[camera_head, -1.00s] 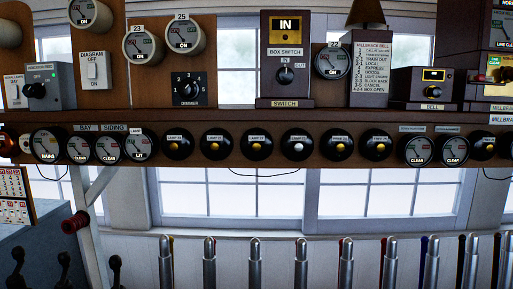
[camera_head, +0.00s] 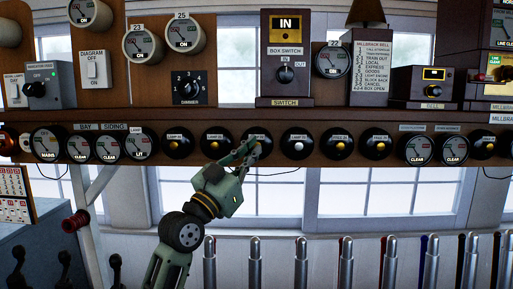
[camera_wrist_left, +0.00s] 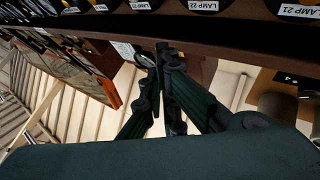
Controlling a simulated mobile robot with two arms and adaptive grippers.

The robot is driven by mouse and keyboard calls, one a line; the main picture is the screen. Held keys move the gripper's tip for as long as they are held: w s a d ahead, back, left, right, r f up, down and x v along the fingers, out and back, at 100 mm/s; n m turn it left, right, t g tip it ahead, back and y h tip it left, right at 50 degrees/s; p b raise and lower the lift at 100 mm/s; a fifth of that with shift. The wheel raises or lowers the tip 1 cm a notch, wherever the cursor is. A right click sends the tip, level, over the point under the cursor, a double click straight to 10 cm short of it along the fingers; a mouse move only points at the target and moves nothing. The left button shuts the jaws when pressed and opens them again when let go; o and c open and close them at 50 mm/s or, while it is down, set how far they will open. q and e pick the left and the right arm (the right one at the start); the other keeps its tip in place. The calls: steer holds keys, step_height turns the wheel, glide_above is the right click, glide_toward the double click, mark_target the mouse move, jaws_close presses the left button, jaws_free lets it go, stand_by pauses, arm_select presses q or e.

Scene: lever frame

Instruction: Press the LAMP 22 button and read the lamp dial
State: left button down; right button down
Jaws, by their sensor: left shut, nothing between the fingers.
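A row of round black buttons runs along the brown shelf front. The LAMP 22 label (camera_wrist_left: 203,5) reads at the top of the wrist view, with LAMP 21 (camera_wrist_left: 298,11) to its right. In the head view, the button I take as LAMP 22 (camera_head: 263,139) is partly hidden behind my left gripper (camera_head: 250,148). That gripper is shut and empty, its tips overlapping the button's lower left; I cannot tell whether they touch. In the wrist view its fingers (camera_wrist_left: 163,52) point up just below the shelf. The lamp dial (camera_head: 140,145) shows LIT. My right gripper is out of view.
More buttons, one with a white centre (camera_head: 297,145), sit close on both sides. Above stand the box switch (camera_head: 285,62) and a dimmer knob (camera_head: 188,87). A row of upright levers (camera_head: 346,262) stands below.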

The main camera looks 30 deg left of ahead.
arm_select(q)
steer(key=shift+a+r, duration=0.1)
steer(key=shift+r, duration=0.15)
steer(key=w+a+b, duration=0.4)
steer(key=w+b, duration=0.1)
steer(key=w, duration=0.3)
stand_by(0.4)
steer(key=shift+d, duration=0.1)
stand_by(1.0)
